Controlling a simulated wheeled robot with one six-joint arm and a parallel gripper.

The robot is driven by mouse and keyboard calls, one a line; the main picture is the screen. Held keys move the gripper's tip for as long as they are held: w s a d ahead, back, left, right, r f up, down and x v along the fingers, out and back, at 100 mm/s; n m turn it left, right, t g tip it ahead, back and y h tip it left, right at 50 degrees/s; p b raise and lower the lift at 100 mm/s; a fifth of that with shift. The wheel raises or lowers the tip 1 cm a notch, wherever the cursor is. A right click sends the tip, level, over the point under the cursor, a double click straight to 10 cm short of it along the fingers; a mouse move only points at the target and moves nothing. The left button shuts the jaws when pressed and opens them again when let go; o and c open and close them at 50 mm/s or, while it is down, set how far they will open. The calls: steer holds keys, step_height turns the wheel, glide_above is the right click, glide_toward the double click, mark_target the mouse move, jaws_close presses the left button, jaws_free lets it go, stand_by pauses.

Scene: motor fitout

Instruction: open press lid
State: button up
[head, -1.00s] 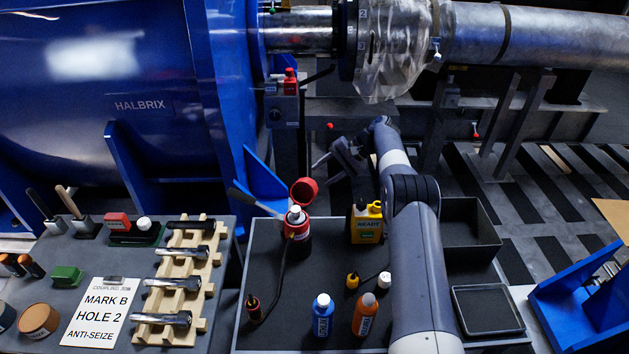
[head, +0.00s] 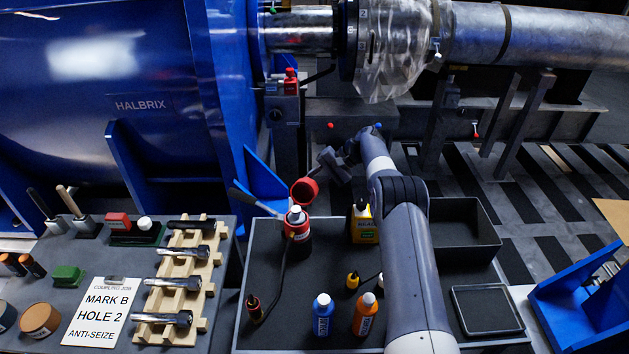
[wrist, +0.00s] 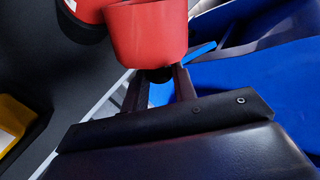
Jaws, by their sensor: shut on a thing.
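The red press (head: 298,225) stands on the dark work table, with a hand lever at its left. Its round red lid (head: 304,190) is tipped up above the body, its dark hollow side showing. In the wrist view, the red lid (wrist: 150,35) fills the top middle, and a red part with a dark base (wrist: 85,15) is at the top left. My gripper (head: 317,178) is behind and right of the lid. In the wrist view, the fingers of my gripper (wrist: 158,78) are closed on a small dark piece at the lid's underside edge.
A yellow container (head: 364,225) stands close to the right of the press, near my arm. Blue (head: 323,318) and orange (head: 365,318) bottles stand in front. An empty dark bin (head: 462,230) is at the right. A blue machine bracket (head: 262,180) rises behind the press.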

jaws_close()
steer(key=shift+s+a+r+n+t+b, duration=0.1)
steer(key=shift+s+r+n+t+b, duration=0.15)
steer(key=shift+r, duration=0.25)
steer(key=shift+s+a+r+n+t+b, duration=0.15)
steer(key=shift+r+b, duration=0.15)
steer(key=shift+r, duration=0.2)
steer(key=shift+d, duration=0.1)
steer(key=o, duration=0.6)
jaws_free()
steer(key=v, duration=1.1)
